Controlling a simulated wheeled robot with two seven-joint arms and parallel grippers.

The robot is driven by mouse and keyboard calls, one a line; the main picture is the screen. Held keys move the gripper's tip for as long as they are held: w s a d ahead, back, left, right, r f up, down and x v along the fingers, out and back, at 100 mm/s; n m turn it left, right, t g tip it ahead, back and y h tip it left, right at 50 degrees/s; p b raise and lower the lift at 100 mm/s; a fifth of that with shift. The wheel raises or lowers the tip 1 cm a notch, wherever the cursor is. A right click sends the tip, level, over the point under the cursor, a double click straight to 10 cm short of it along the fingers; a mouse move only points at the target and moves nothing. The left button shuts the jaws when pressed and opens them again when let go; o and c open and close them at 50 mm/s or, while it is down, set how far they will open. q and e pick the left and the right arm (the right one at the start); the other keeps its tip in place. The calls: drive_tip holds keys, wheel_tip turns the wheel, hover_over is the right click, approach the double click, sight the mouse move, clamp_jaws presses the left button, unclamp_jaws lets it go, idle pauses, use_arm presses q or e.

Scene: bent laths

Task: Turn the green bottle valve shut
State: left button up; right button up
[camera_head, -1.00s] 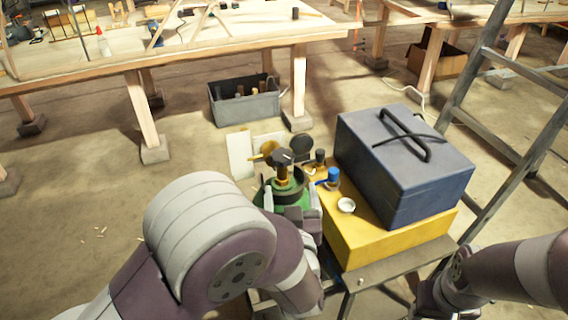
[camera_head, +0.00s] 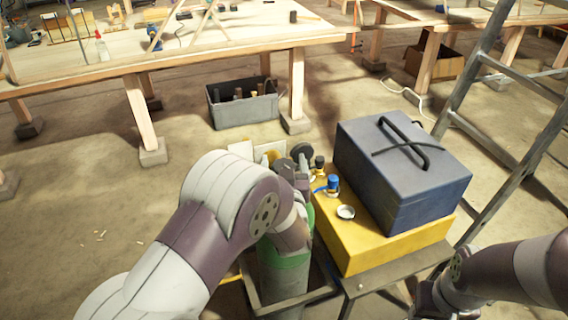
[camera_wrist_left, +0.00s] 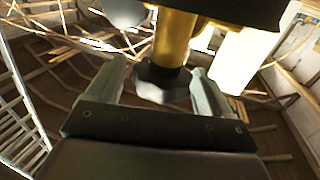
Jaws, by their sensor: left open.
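The green bottle (camera_head: 284,252) stands upright in a grey frame, partly hidden behind my left arm. Its dark lobed valve knob (camera_wrist_left: 162,84) shows in the left wrist view on a brass valve body (camera_wrist_left: 176,40). My left gripper (camera_wrist_left: 159,72) is open, with one finger on each side of the knob; I see gaps and no clear contact. In the head view my left gripper (camera_head: 303,172) is at the bottle's top and covers much of the valve. My right gripper (camera_head: 434,298) is low at the right, away from the bottle, its jaws unclear.
A yellow box (camera_head: 352,250) beside the bottle carries a blue toolbox (camera_head: 400,180), a small blue-capped item (camera_head: 333,184) and a white-rimmed lid (camera_head: 346,212). A ladder (camera_head: 480,110) stands at right. A grey crate (camera_head: 243,106) sits on the floor behind.

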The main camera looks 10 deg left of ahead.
use_arm(q)
drive_tip(key=c, duration=1)
drive_tip(key=shift+o, duration=0.3)
drive_tip(key=shift+a+f+m+t+h+b, duration=0.1)
drive_tip(key=shift+m+t+h+b, duration=0.1)
drive_tip(key=shift+m+h+b, duration=1.05)
drive_tip(key=shift+a+f+m+t+h+b, duration=0.15)
drive_tip(key=shift+m+h+b, duration=0.5)
drive_tip(key=shift+h, duration=1.1)
drive_tip(key=shift+d+r+m+h+b, duration=0.1)
drive_tip(key=shift+m+h+b, duration=0.35)
drive_tip(key=shift+h, duration=0.3)
drive_tip(key=shift+d+r+m+h+b, duration=0.1)
drive_tip(key=shift+m+h+b, duration=0.15)
drive_tip(key=shift+m+h, duration=0.4)
drive_tip(key=shift+h, duration=0.3)
drive_tip(key=o, duration=0.9)
drive_tip(key=shift+o, duration=0.2)
drive_tip(key=b+v, duration=0.1)
drive_tip(key=v, duration=1.1)
drive_tip(key=shift+s+r, duration=0.2)
drive_tip(key=shift+s, duration=0.15)
